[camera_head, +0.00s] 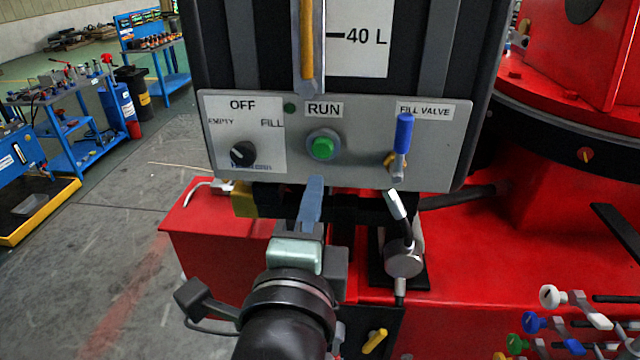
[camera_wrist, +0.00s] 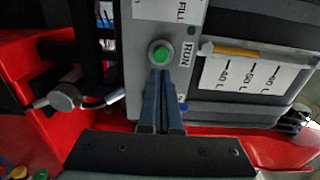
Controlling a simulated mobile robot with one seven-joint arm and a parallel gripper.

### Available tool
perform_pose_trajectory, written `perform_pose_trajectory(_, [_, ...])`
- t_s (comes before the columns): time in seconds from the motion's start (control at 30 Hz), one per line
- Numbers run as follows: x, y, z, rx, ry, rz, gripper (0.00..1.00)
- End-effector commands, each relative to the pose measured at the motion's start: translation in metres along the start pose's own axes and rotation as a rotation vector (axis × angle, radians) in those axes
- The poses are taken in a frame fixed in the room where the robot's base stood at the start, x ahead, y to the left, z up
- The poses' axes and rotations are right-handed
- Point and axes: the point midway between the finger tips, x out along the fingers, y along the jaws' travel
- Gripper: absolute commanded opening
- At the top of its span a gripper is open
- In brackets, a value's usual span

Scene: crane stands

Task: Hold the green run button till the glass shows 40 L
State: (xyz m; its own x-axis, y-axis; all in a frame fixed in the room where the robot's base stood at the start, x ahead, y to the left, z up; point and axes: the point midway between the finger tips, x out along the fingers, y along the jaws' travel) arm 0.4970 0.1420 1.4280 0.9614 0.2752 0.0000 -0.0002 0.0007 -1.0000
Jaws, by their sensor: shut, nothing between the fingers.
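The green run button (camera_head: 323,147) sits in a grey collar on the panel under the RUN label. It also shows in the wrist view (camera_wrist: 160,54), just beyond my fingertips. My gripper (camera_head: 314,182) is shut and empty, its fingers below the button in the head view. The wrist view shows the two fingers together (camera_wrist: 160,78); I cannot tell whether they touch the panel. The glass (camera_head: 306,45) holds an amber column that runs past the 40 L mark to the top of the head view. In the wrist view the column (camera_wrist: 232,50) ends near the 50 L mark.
A black selector knob (camera_head: 243,153) is left of the button, its pointer apparently towards EMPTY. A blue fill valve lever (camera_head: 404,134) stands upright at right. A small dark green lamp (camera_head: 289,108) is above the button. Coloured levers (camera_head: 560,322) are at lower right.

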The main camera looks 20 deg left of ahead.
Motion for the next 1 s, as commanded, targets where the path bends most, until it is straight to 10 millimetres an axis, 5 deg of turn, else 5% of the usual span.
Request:
perform_pose_trajectory(0.5, [0.062,-0.003,0.000,-0.001,-0.001,0.002,0.00])
perform_pose_trajectory(1.0, [0.069,-0.001,0.000,-0.001,-0.001,-0.001,0.00])
